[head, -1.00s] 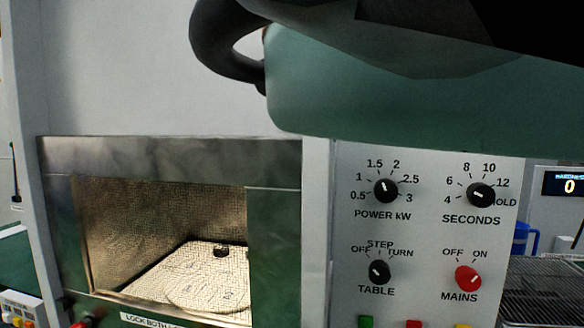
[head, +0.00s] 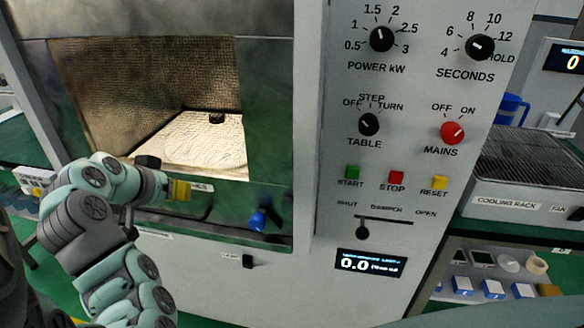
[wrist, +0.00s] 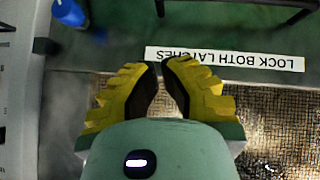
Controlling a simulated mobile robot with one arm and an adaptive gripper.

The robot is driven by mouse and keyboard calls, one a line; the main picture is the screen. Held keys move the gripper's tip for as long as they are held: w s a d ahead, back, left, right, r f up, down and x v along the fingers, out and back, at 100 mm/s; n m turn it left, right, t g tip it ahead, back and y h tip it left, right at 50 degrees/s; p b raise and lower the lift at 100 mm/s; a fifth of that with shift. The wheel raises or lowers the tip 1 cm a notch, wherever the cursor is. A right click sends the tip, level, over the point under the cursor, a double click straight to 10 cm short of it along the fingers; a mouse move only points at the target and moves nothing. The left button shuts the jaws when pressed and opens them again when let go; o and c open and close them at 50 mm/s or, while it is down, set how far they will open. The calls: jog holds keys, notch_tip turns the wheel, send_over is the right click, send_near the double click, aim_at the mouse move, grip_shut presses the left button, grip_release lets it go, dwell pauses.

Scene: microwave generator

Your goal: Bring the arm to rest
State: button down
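My arm shows at the lower left of the head view, bent in front of the microwave generator. My gripper (head: 181,190), with yellow fingers, is near the lower edge of the green front panel (head: 266,120), over part of its white label. In the wrist view the two fingers (wrist: 161,66) nearly meet at their tips, with only a narrow gap and nothing seen between them. The label (wrist: 225,58) reads "LOCK BOTH LATCHES" just beyond the tips. I cannot tell whether the fingers touch the panel.
A blue latch handle (head: 259,221) is right of the gripper. The lit chamber with a pale tray (head: 205,142) is behind the panel's window. Right are the knobs, a red mains knob (head: 453,132), push buttons, a display (head: 370,263) and the cooling rack (head: 530,160).

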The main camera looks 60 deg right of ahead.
jog(key=shift+p+v, duration=0.55)
jog(key=shift+v, duration=0.8)
